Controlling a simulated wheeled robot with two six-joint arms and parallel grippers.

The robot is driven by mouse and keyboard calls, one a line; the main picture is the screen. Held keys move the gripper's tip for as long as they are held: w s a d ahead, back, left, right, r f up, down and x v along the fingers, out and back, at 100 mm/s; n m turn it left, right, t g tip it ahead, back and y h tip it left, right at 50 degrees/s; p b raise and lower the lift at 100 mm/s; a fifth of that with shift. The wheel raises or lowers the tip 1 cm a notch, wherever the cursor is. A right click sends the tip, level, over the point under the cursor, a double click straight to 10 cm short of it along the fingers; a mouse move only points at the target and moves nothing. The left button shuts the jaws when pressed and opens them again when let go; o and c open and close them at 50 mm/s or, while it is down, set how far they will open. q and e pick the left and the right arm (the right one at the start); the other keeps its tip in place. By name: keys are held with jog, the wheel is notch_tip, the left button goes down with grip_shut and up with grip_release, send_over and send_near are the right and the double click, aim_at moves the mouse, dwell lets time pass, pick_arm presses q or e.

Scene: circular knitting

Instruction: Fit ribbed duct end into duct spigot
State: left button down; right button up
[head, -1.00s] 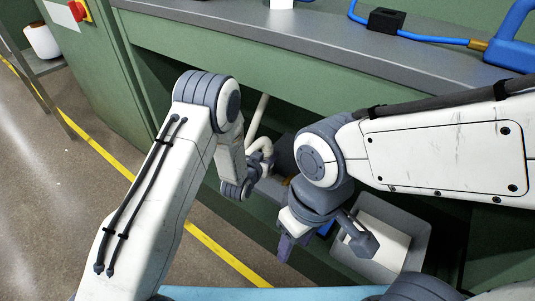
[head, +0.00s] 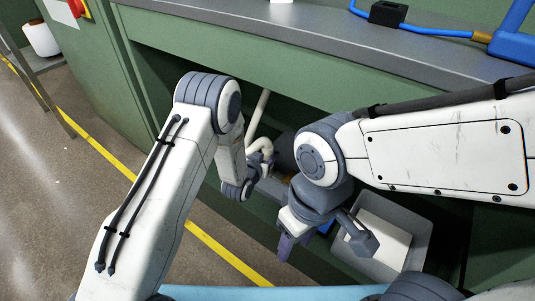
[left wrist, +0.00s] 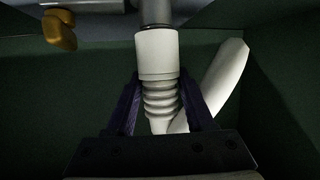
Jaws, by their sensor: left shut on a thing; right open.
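In the left wrist view, my left gripper (left wrist: 160,108) is shut on the white ribbed duct end (left wrist: 160,90), one purple finger on each side. A smooth white collar (left wrist: 157,52) sits directly above the ribs, in line with a grey pipe (left wrist: 155,12), which looks like the spigot. Collar and pipe meet; I cannot tell how deeply they overlap. The pale duct (left wrist: 228,75) bends away to the right. In the head view the duct (head: 256,118) shows under the bench, and my left wrist hides most of the joint. My right gripper (head: 287,246) is open, lower and to the right.
A grey bin (head: 424,235) with a white item inside stands right of my right gripper. The green bench front and grey top (head: 300,38) overhang the work. A rounded yellow part (left wrist: 60,30) lies upper left in the left wrist view. Dark walls close in the sides.

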pick_arm(q)
jog(key=shift+f+b, duration=1.1)
jog(key=shift+f, duration=0.55)
jog(key=shift+c, duration=0.9)
grip_release()
jog(key=shift+r, duration=0.1)
jog(key=p+v, duration=0.5)
jog(key=v, duration=0.5)
jog(key=shift+s, duration=0.25)
jog(key=shift+r, duration=0.1)
